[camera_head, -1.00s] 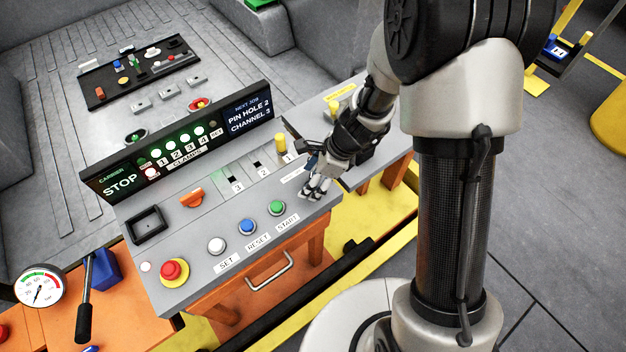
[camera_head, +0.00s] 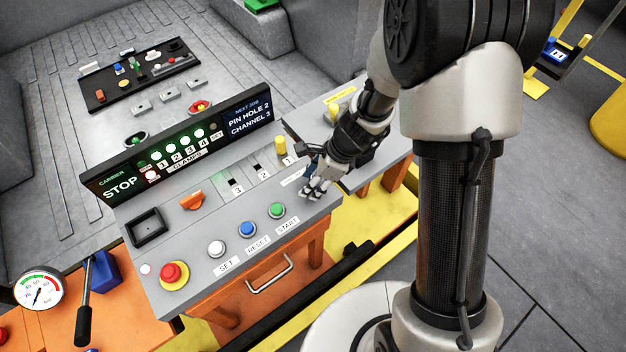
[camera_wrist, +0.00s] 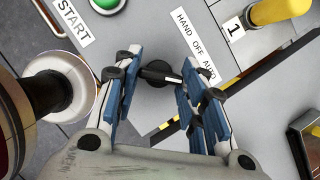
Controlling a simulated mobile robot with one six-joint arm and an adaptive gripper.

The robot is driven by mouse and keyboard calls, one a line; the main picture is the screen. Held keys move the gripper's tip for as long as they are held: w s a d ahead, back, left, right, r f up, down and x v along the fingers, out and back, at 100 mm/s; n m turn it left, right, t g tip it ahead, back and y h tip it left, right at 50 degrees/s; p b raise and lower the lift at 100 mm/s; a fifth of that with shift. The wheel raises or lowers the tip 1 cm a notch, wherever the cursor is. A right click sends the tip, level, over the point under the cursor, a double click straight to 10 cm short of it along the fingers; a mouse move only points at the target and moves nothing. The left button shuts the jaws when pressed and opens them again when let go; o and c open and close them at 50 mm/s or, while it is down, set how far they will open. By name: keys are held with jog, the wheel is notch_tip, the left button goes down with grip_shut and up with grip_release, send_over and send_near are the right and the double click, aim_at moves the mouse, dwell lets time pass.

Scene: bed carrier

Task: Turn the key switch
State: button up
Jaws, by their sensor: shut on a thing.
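The key switch (camera_wrist: 157,72) is a small dark knob with a bar across it, on the grey panel beside the "HAND OFF AUTO" label (camera_wrist: 194,45). My gripper (camera_wrist: 159,66) is shut on the key switch, with one blue-padded finger at each end of the bar. The bar lies roughly across the wrist picture, tilted slightly down to the right. Which label word it points to is unclear. In the head view my gripper (camera_head: 318,189) is at the right end of the console (camera_head: 187,244) and hides the switch.
The green START button (camera_head: 277,209) and a yellow-capped slider (camera_head: 280,146) are close to my gripper. Blue and white buttons, a red emergency stop (camera_head: 173,273) and an orange knob (camera_head: 192,200) are farther left. The display (camera_head: 249,115) stands behind.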

jog(key=shift+n+p, duration=0.3)
jog(key=n+p, duration=0.1)
jog(key=n, duration=0.1)
jog(key=n+g+p, duration=0.1)
jog(key=shift+w+r+n+g+p, duration=0.1)
jog(key=shift+w+n+g+p, duration=0.05)
jog(key=shift+n+g+p, duration=0.2)
jog(key=n+g+p, duration=0.1)
jog(key=n, duration=0.1)
jog(key=n+p, duration=0.1)
jog(key=n, duration=0.1)
jog(key=shift+w+a+n+g+h, duration=0.1)
jog(key=shift+n+g+h, duration=0.2)
jog(key=shift+n+g, duration=0.05)
jog(key=n+g+h+p, duration=0.1)
jog(key=n, duration=0.3)
jog(key=shift+w+a, duration=0.1)
jog(key=shift+n+g+h, duration=0.5)
jog(key=shift+n+h, duration=0.5)
jog(key=shift+n, duration=1.4)
jog(key=o, duration=1.1)
jog(key=shift+c, duration=0.2)
